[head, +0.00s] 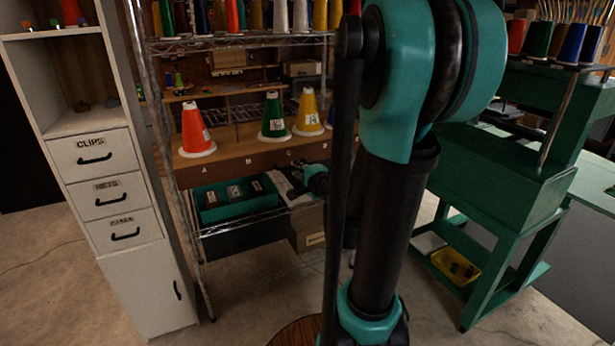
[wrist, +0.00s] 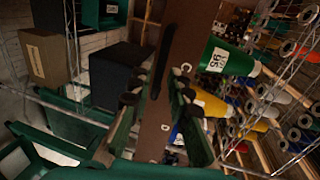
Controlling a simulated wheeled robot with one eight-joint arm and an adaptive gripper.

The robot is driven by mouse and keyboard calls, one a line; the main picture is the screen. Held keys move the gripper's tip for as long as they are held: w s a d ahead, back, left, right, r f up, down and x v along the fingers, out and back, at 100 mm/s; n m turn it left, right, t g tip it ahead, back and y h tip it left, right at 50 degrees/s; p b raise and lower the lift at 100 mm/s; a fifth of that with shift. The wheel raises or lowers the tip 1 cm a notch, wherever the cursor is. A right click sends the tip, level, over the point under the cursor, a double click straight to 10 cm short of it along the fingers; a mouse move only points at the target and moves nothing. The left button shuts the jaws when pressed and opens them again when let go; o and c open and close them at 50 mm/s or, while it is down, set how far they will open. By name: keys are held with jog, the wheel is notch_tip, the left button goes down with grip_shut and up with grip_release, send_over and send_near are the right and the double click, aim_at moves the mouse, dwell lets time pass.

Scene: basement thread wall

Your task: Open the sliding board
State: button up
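The brown board (head: 240,160) spans the wire shelf in the head view, with letters along its front face. An orange cone (head: 196,130), a green cone (head: 273,116) and a yellow cone (head: 308,112) stand upright above it. In the wrist view the board (wrist: 194,35) runs steeply through the middle, with a long dark slot or handle (wrist: 163,60) on it. My gripper (wrist: 157,95) is open, its fingers apart in front of the board. Whether they touch it I cannot tell.
A teal bin (head: 235,205) with dark boxes sits on the lower shelf beside a cardboard box (head: 309,228). A white drawer cabinet (head: 98,160) stands left. A green machine stand (head: 490,190) stands right. Thread spools fill the upper shelf. Some floor at front left is clear.

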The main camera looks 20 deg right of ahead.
jog(key=v, duration=0.8)
dwell(0.4)
jog(key=s+a+f+n+g+y, duration=0.1)
jog(key=s+a+f+n+g, duration=0.55)
jog(key=f+n, duration=0.4)
jog(key=s+d+f+n+g+h, duration=0.3)
jog(key=s+d+f+n+g, duration=0.1)
jog(key=s+f, duration=0.3)
jog(key=shift+s+d+n+g+h, duration=0.2)
jog(key=shift+s+n+g+h, duration=0.2)
jog(key=shift+s+n, duration=0.35)
jog(key=shift+a, duration=0.15)
